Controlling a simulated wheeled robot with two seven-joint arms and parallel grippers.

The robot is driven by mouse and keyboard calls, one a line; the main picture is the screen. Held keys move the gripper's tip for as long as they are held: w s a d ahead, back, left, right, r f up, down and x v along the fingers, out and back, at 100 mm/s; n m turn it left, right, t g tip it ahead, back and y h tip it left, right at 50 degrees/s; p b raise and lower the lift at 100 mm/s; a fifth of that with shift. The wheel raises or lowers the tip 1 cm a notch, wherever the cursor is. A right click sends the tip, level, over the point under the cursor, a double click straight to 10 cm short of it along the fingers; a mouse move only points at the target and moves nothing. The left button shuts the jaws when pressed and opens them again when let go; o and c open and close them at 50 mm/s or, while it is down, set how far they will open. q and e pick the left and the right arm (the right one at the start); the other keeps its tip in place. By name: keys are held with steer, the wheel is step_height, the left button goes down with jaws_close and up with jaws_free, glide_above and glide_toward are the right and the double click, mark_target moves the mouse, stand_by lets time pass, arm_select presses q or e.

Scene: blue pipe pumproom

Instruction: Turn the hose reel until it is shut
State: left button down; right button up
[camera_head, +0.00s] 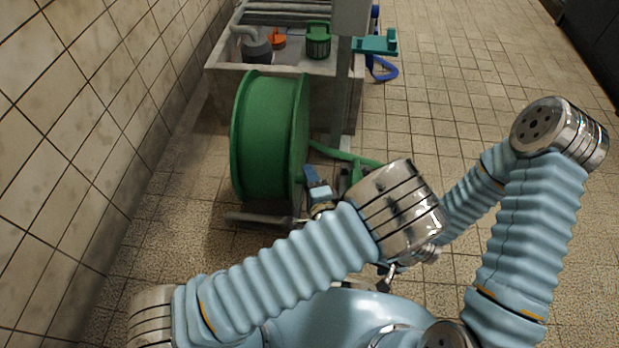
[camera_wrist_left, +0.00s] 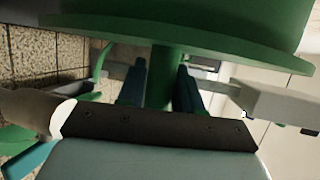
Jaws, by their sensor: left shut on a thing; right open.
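The hose reel (camera_head: 268,135) is a big green drum with wide flanges, standing upright left of centre in the head view. Its green flange (camera_wrist_left: 200,42) fills the top of the left wrist view. My left gripper (camera_head: 313,182) is at the right face of the drum, low down. In the left wrist view its two blue fingers (camera_wrist_left: 161,85) are shut on a green handle (camera_wrist_left: 162,62) that sticks out from the flange. My right arm reaches in from the right, and its gripper is hidden behind my left arm.
A grey concrete trough (camera_head: 225,68) with a green canister (camera_head: 318,42) stands behind the reel, beside a grey post (camera_head: 345,95). A blue hose (camera_head: 384,70) lies on the floor. A tiled wall (camera_head: 90,90) runs along the left. Tiled floor (camera_head: 470,75) is free at right.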

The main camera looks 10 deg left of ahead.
arm_select(q)
steer(key=shift+f, duration=0.15)
step_height(320, 180, down, 3)
steer(key=n+t+b, duration=0.1)
steer(key=t+b, duration=0.1)
steer(key=b, duration=0.3)
steer(key=shift+w+y+b, duration=0.15)
steer(key=shift+y+b, duration=0.15)
steer(key=shift+y, duration=0.1)
steer(key=c, duration=0.8)
jaws_free()
steer(key=shift+c, duration=0.2)
